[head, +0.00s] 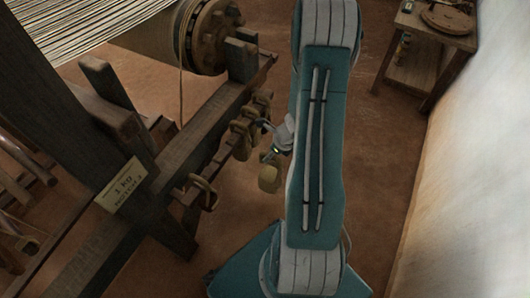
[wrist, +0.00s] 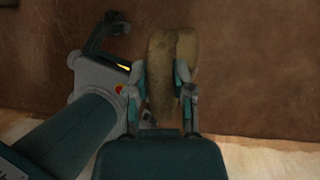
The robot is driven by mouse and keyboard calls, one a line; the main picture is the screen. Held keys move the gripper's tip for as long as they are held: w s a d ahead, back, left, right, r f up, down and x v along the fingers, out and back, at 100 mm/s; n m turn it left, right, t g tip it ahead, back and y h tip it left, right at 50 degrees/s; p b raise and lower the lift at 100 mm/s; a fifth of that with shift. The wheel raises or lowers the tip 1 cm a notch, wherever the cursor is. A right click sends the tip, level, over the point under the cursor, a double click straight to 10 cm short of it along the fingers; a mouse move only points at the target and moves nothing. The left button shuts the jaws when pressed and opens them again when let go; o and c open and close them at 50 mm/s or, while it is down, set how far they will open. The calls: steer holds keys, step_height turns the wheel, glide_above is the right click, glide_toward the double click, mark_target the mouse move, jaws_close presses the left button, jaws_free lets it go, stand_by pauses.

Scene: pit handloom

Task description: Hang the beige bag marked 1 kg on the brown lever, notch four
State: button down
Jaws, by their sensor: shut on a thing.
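A beige bag (wrist: 175,75) is between the two fingers of my gripper (wrist: 160,92) in the wrist view, and the fingers are closed on it. In the head view the bag (head: 268,178) hangs just left of my arm, with my gripper (head: 277,146) partly hidden by the arm. I cannot read a mark on the bag. A long brown wooden bar (head: 215,118) runs diagonally along the loom, left of the bag and apart from it. I cannot tell for sure that it is the lever, and no notches are clear.
Several brown bags or weights (head: 241,138) hang by the bar, close left of my gripper. A small wooden table (head: 432,48) stands at upper right, beside a pale wall (head: 470,170). Bare floor lies between.

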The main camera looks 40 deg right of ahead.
steer(key=s+d+r, duration=0.1)
steer(key=s+d, duration=0.3)
steer(key=s, duration=0.6)
steer(key=shift+s+d, duration=0.3)
steer(key=shift+s, duration=0.1)
stand_by(0.6)
stand_by(0.9)
